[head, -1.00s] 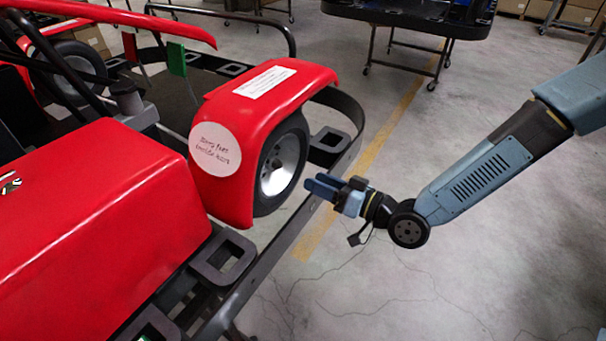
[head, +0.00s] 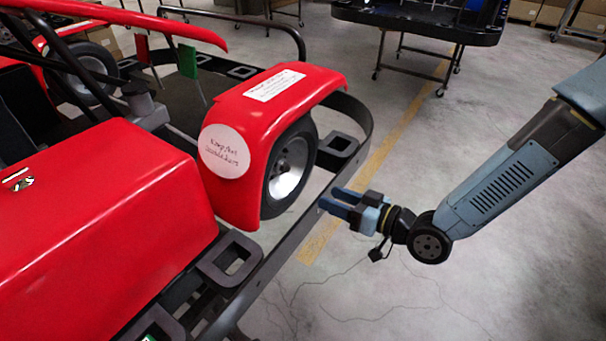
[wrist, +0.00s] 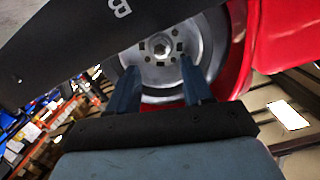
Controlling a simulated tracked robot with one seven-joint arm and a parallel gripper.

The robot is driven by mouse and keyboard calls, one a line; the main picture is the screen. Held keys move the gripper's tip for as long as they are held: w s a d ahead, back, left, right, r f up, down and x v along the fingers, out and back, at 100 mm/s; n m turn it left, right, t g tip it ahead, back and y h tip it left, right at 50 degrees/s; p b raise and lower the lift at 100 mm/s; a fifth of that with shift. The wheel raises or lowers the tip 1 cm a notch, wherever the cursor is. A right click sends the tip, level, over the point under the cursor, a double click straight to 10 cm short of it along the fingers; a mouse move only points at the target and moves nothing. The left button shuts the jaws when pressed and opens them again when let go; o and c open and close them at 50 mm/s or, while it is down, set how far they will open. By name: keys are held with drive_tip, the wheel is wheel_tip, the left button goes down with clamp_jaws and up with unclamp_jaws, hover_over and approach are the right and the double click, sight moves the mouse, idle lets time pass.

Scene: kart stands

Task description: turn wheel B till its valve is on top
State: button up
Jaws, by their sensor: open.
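Wheel B (head: 290,168) has a black tyre and a silver rim and sits under the red front fender. In the wrist view the rim (wrist: 168,48) faces me with its hub nut and bolt holes, partly hidden by a dark bar marked "B" and by my fingers. I cannot make out the valve. My gripper (head: 338,205) is open and empty, to the right of the wheel and slightly below it in the head view. In the wrist view my gripper (wrist: 160,85) points at the rim, one finger each side of the hub; contact is not clear.
The dark bumper rail (head: 342,165) curves around the wheel's outer side. The red fender (head: 285,92) covers the wheel's top, and the red body (head: 105,215) lies left. Grey floor (head: 480,290) is open at right. A wheeled stand (head: 425,22) is at the back.

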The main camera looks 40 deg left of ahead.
drive_tip(key=s+n+h, duration=0.1)
drive_tip(key=n, duration=0.2)
drive_tip(key=n+t+h, duration=0.1)
drive_tip(key=n+t, duration=0.3)
drive_tip(key=n, duration=0.1)
approach(285, 168)
drive_tip(key=x, duration=0.9)
drive_tip(key=shift+w, duration=0.1)
clamp_jaws()
idle(0.4)
